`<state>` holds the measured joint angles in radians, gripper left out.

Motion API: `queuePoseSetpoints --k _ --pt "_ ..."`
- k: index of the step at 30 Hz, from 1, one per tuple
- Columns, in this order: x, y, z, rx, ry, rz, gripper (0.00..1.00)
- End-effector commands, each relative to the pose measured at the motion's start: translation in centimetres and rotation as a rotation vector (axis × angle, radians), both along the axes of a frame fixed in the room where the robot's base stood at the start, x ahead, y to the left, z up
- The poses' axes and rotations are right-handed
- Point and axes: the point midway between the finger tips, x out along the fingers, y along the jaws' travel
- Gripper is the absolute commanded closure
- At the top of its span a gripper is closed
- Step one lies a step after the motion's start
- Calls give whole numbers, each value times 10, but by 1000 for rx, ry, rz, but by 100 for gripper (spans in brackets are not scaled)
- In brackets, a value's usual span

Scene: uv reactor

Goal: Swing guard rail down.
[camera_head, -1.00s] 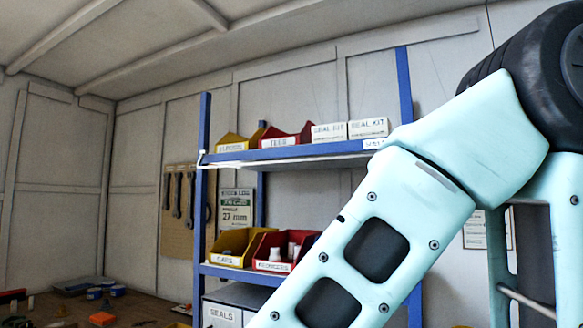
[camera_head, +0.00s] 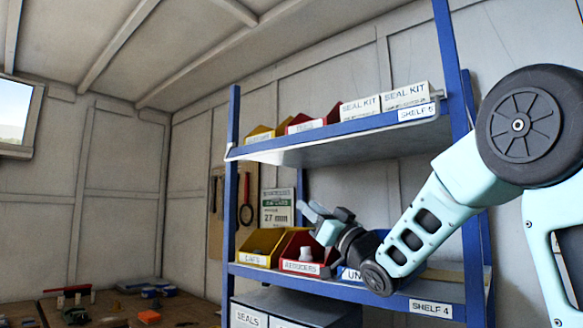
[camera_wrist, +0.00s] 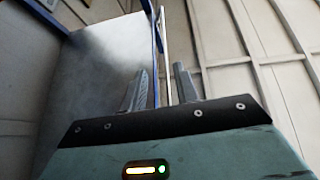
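A thin pale bar (camera_wrist: 165,40), which looks like the guard rail, runs beside a blue shelf edge in the wrist view. In the picture it passes between my fingers; I cannot tell whether it lies between them or beyond them. In the head view I cannot clearly separate the rail from the front edge of the upper shelf (camera_head: 345,131), labelled SHELF 5. My gripper (camera_head: 325,208) is in front of the rack, below that shelf and above the lower bins. In the wrist view my gripper (camera_wrist: 161,67) has its fingers apart, with nothing visibly clamped.
The lower shelf (camera_head: 340,288), labelled SHELF 4, holds a yellow bin (camera_head: 262,247) and a red bin (camera_head: 299,252) close to my gripper. Seal kit boxes (camera_head: 405,96) stand on the upper shelf. Blue posts (camera_head: 233,190) bound the rack. A cluttered bench (camera_head: 190,310) is at lower left.

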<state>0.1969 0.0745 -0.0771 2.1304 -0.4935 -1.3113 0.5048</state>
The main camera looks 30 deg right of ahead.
Motion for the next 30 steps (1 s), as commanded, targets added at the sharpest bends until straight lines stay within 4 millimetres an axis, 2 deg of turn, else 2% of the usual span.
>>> queuePoseSetpoints --k 1,4,7,11,17,30 --pt "-9 -15 9 -8 -71 10 70" --pt "-25 -31 24 -23 -175 43 70" --pt "-36 -38 33 -35 -233 70 70" --pt "-37 -38 43 -41 -258 81 70" --pt "-17 -27 68 -40 -256 83 70" --pt "41 4 133 -40 -254 81 70"
